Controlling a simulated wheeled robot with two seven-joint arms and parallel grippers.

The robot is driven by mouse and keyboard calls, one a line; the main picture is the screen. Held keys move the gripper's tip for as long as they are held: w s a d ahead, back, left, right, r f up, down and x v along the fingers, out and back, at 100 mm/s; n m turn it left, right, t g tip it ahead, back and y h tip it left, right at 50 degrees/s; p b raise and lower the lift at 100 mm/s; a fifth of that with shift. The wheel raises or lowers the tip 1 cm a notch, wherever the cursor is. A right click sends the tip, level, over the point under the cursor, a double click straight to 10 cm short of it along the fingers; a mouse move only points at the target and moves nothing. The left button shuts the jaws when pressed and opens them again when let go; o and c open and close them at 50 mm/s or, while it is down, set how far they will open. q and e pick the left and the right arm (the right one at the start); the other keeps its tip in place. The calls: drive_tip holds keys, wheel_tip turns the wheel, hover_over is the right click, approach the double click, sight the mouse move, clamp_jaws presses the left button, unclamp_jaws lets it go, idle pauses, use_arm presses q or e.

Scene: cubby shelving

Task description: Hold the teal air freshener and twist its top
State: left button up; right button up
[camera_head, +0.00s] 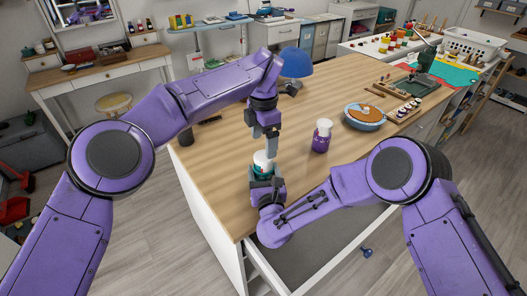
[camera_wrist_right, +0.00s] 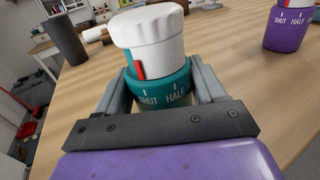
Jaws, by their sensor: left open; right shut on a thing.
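The teal air freshener (camera_head: 262,168) stands upright near the front edge of the wooden table. In the right wrist view it has a teal body (camera_wrist_right: 160,88) marked SHUT and HALF and a white ribbed top (camera_wrist_right: 150,38). A red mark on the top sits just above the SHUT line. My right gripper (camera_head: 264,182) is shut around the teal body from the front, one finger on each side. My left gripper (camera_head: 271,150) points down directly over the white top and is open.
A purple air freshener (camera_head: 321,137) with a white top stands to the right; it also shows in the right wrist view (camera_wrist_right: 287,32). A dark cup (camera_head: 186,136) stands at the left.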

sight(264, 155)
use_arm(q)
wheel_tip(264, 155, down, 4)
drive_tip(key=shift+f, duration=0.25)
drive_tip(key=c, duration=1.1)
drive_tip(key=n, duration=0.4)
drive_tip(key=shift+n, duration=2.3)
drive_tip(key=o, duration=1.1)
